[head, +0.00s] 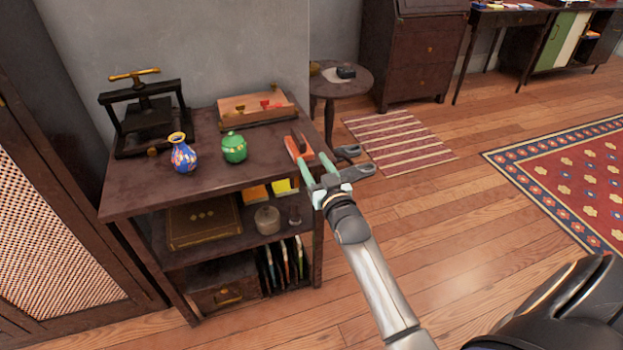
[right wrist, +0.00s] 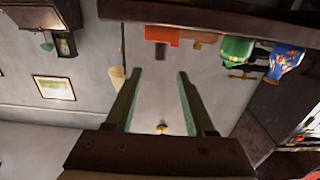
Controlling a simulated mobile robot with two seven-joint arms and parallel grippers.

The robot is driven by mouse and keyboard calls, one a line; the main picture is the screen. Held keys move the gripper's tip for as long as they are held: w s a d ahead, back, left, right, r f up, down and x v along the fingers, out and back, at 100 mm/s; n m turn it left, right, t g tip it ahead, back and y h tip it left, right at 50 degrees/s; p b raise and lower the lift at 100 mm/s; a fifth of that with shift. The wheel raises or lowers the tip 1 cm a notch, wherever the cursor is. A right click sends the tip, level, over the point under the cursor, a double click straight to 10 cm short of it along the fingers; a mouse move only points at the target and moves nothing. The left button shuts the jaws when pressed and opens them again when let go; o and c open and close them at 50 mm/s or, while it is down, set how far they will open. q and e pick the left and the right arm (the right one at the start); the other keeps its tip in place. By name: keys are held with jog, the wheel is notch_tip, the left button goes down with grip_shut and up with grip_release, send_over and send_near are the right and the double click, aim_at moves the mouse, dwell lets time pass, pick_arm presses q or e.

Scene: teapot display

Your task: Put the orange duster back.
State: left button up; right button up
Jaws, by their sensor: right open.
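The orange duster (head: 300,149), a small orange-red block with a dark upright part on top, sits at the right front corner of the dark shelf top (head: 222,182). It also shows in the right wrist view (right wrist: 162,34), where the picture is upside down. My right gripper (head: 318,165) is open and empty, just in front of the duster; one finger overlaps it in the head view. The right wrist view shows both green fingers (right wrist: 160,75) apart with nothing between them, the duster beyond their tips. My left gripper is not in view.
A green jar (head: 234,148), a patterned vase (head: 183,155), a black press (head: 147,118) and a wooden tray (head: 240,107) with small red items stand on the shelf top. A round side table (head: 350,79) stands behind. Open floor lies to the right.

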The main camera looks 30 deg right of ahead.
jog(key=s+a+f+n+g+y, duration=0.1)
jog(key=s+a+f+g+y, duration=0.1)
jog(key=s+a+f, duration=0.4)
jog(key=s+a+f+n+g+y, duration=0.2)
jog(key=s+a+f, duration=0.4)
jog(key=s, duration=0.5)
jog(key=s+a+f+n+g+y, duration=0.2)
jog(key=s+a+f+g+y, duration=0.1)
jog(key=s+a+f, duration=0.3)
jog(key=s+a+g, duration=0.1)
jog(key=s+a, duration=0.1)
jog(key=s, duration=0.1)
jog(key=shift+s+a+f+g, duration=0.15)
jog(key=shift+s+f+g, duration=0.05)
jog(key=shift+s+g, duration=0.1)
